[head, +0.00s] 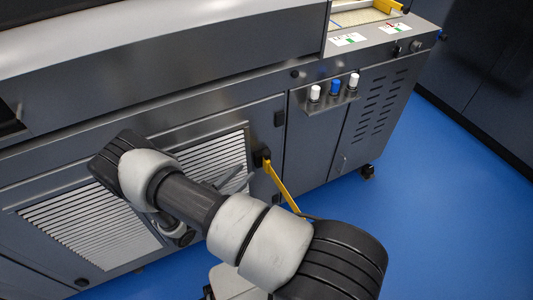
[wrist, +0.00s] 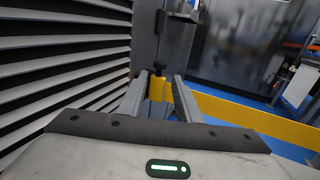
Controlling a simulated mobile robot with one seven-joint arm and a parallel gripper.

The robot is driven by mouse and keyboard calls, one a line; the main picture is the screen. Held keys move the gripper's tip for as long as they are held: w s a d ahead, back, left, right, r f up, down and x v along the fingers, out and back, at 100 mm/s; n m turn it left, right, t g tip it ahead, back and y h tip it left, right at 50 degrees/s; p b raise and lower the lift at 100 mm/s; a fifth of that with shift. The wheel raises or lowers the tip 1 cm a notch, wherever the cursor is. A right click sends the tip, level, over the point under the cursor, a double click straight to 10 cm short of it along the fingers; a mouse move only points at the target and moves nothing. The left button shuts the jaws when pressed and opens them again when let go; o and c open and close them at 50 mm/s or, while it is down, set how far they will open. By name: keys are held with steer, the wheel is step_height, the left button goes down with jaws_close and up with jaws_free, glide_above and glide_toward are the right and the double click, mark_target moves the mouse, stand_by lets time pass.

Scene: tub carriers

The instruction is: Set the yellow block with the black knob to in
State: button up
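The yellow block (wrist: 157,90) with the black knob (wrist: 158,69) shows in the wrist view, between the tips of my fingers. A long yellow bar (wrist: 250,116) runs from behind my right finger towards the right. In the head view the yellow bar (head: 281,186) slants out from a black piece (head: 262,157) on the machine's front; my arm hides its lower end. My gripper (wrist: 160,78) is open, with its fingers spread on either side of the block. I cannot tell whether either finger touches it. In the head view my gripper is mostly hidden behind my arm.
A slatted vent panel (wrist: 65,50) stands close along the left of my gripper. The grey machine (head: 365,115) carries a small shelf (head: 331,102) with blue and white knobs. The blue floor (head: 440,200) is clear at the right.

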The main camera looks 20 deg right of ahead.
mark_target(264, 155)
steer(key=x, duration=1.2)
steer(key=shift+w+d+b, duration=0.15)
steer(key=shift+d+b, duration=0.1)
steer(key=shift+b, duration=0.05)
jaws_close()
